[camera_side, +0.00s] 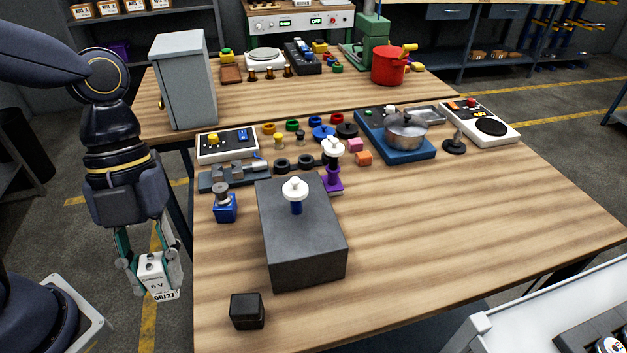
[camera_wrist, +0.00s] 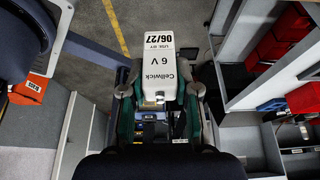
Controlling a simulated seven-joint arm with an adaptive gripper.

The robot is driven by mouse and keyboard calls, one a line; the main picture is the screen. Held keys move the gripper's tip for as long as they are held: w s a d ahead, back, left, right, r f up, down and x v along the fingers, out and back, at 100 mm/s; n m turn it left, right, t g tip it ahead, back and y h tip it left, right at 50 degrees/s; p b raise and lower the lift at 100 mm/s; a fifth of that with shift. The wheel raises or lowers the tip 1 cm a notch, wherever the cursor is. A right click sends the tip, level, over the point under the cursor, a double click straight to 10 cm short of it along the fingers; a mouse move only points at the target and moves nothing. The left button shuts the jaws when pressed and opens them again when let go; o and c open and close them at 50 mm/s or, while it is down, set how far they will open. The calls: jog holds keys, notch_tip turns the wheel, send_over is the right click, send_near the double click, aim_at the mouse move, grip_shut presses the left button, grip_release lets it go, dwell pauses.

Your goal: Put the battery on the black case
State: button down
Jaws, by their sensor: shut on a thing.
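My gripper (camera_side: 151,262) is shut on a white battery (camera_side: 158,284) and holds it in the air off the left edge of the table. The battery is lettered "6 V" and "06/27". In the wrist view, the battery (camera_wrist: 160,60) sits between the two fingers and also reads "Cellwick", with a terminal at its near end. A small black case (camera_side: 247,310) stands on the table's front left corner, to the right of my gripper and apart from it. I do not make out the case in the wrist view.
A large dark grey block (camera_side: 305,257) with a white-topped blue knob (camera_side: 295,190) stands behind the small case. A blue piece with a grey knob (camera_side: 224,204) is at the left edge. The table's right front is clear. Red bins (camera_wrist: 285,35) show in the wrist view.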

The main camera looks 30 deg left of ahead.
jog(key=w+d+f, duration=0.1)
jog(key=w+f, duration=0.1)
jog(key=w+d+f, duration=0.3)
jog(key=w+f, duration=0.1)
jog(key=f, duration=0.1)
jog(key=shift+w+d, duration=0.2)
jog(key=shift+w, duration=0.2)
jog(key=shift+w+d+f, duration=0.1)
jog(key=shift+w+f, duration=0.05)
jog(key=shift+f, duration=0.75)
jog(key=shift+w+d+f, duration=0.1)
jog(key=shift+f, duration=0.8)
jog(key=shift+f, duration=0.1)
jog(key=c, duration=0.8)
grip_release()
jog(key=shift+c, duration=0.2)
